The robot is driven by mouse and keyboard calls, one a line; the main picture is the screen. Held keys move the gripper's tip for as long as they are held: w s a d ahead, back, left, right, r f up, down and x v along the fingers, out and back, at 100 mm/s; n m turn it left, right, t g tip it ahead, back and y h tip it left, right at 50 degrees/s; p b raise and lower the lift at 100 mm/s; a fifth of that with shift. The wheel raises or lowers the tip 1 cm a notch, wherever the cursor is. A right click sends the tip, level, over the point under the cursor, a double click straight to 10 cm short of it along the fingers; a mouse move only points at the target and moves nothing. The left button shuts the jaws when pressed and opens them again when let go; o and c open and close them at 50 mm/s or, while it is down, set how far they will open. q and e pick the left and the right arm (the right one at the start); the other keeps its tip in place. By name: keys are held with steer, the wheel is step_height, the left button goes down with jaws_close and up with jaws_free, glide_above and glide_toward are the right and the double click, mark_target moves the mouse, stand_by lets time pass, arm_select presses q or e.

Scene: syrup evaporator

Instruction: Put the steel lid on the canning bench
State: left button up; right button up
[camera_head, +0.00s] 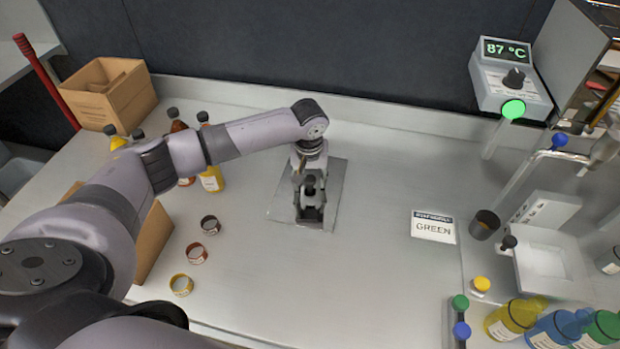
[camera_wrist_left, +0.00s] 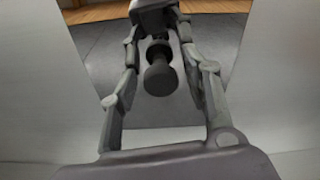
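The steel lid (camera_head: 283,207) is a flat grey square plate with a dark knob, in the middle of the pale bench in the head view. I cannot tell whether it touches the surface under it. My left gripper (camera_head: 311,208) points down over the lid and hides much of its middle. In the left wrist view, the two fingers of the left gripper (camera_wrist_left: 157,22) stand on either side of the dark knob (camera_wrist_left: 159,78), with the lid's grey plate behind. Whether the fingertips press on anything is unclear. My right gripper is not in view.
Bottles (camera_head: 211,180) and a cardboard box (camera_head: 112,92) stand at left, with several small rings (camera_head: 196,253) on the bench. A GREEN card (camera_head: 433,227), a dark cup (camera_head: 484,225) and coloured bottles (camera_head: 511,319) are at right. Bench space between lid and card is clear.

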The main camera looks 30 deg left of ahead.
mark_target(309, 192)
arm_select(q)
step_height(309, 192, up, 12)
steer(key=s, duration=0.1)
steer(key=shift+s+d+p, duration=0.2)
steer(key=shift+d+p, duration=0.05)
steer(key=shift+p, duration=0.2)
stand_by(0.5)
